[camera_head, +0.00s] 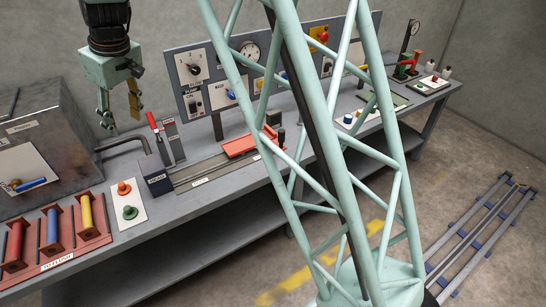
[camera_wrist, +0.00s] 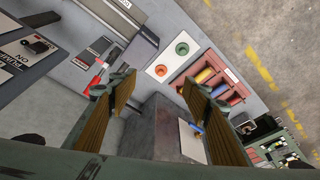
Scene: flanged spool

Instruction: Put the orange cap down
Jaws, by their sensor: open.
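The orange cap (camera_head: 123,188) sits on a white plate (camera_head: 138,222) on the bench, behind a green cap (camera_head: 130,212). Both caps also show in the wrist view, the orange cap (camera_wrist: 160,70) at the plate's lower left and the green cap (camera_wrist: 182,48) at its upper right. My gripper (camera_head: 121,111) is open above the bench, and nothing shows between its fingers. It is apart from the orange cap, higher up and toward the back. In the wrist view, my gripper (camera_wrist: 157,80) has its two fingers wide apart.
A rack with blue, red and yellow spools (camera_head: 76,244) stands left of the plate. A grey metal box (camera_head: 50,130) is behind it. A red-handled lever (camera_head: 156,130) and an upright instrument panel (camera_head: 200,85) stand to the right and back. A bent pipe (camera_head: 122,143) leaves the box.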

